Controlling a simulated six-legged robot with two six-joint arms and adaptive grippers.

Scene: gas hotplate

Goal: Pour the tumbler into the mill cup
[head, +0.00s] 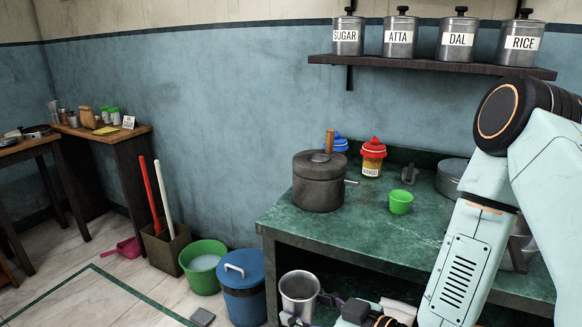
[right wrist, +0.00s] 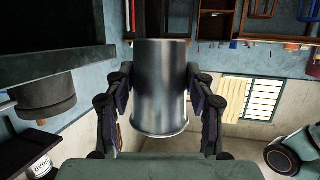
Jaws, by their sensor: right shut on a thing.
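A shiny steel tumbler (head: 299,288) is in front of the green counter, below its top, with its open mouth facing up in the head view. My right gripper (head: 318,303) is shut on its side. In the right wrist view the tumbler (right wrist: 160,85) sits between the two fingers of my right gripper (right wrist: 160,95). Its contents are not clear. A small green cup (head: 400,203) stands upright on the counter; I cannot tell whether it is the mill cup. My left gripper is not in view.
On the green counter (head: 330,236) stand a dark lidded pot (head: 318,185), a red-lidded jar (head: 372,160) and a blue-lidded container (head: 340,143). A blue bin (head: 244,290) and a green bucket (head: 203,265) stand on the floor at left. The counter's front left part is clear.

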